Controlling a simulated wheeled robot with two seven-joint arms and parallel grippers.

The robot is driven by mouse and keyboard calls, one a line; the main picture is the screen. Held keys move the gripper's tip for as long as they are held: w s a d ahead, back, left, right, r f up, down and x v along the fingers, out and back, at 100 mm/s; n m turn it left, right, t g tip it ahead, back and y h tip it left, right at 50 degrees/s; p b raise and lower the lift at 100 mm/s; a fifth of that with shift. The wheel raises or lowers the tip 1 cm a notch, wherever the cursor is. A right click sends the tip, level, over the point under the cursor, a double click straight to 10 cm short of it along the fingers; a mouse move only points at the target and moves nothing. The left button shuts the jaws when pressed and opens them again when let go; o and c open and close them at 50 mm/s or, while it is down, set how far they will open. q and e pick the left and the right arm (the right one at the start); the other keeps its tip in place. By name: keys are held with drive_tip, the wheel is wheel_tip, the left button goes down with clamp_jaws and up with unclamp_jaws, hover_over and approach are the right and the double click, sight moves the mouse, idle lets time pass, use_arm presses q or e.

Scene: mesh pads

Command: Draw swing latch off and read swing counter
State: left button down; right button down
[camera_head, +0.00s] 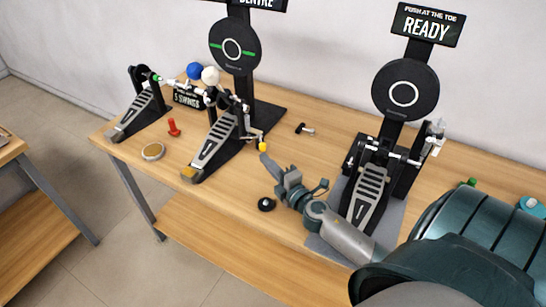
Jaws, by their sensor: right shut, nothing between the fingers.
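My right gripper (266,161) reaches in from the lower right, over the table in front of the middle pedal. Its fingers are shut with nothing held. Their tips are close to a small yellow-ended piece (262,147) at the right side of the middle pedal; whether they touch it I cannot tell, and whether this piece is the swing latch is unclear. The middle pedal (215,137) stands before a round pad (235,46) with a green bar. A small black sign reading "5 SWINGS" (187,98) stands behind it on the left. My left gripper is not in view.
A right pedal (368,190) stands under a "READY" sign (427,25), beside my arm. A left pedal (139,110), a red peg (174,128), a round tin (153,151), a black knob (266,204) and a small black T-shaped part (304,129) are on the table (205,205).

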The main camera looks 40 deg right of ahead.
sight(264, 149)
drive_tip(key=shift+w+d+p, duration=0.2)
drive_tip(key=shift+w+p, duration=0.15)
drive_tip(key=shift+w, duration=2)
drive_tip(key=shift+s+d+f+b, duration=0.1)
drive_tip(key=shift+s+d+b, duration=0.35)
drive_tip(key=shift+d, duration=0.45)
drive_tip(key=shift+d, duration=0.15)
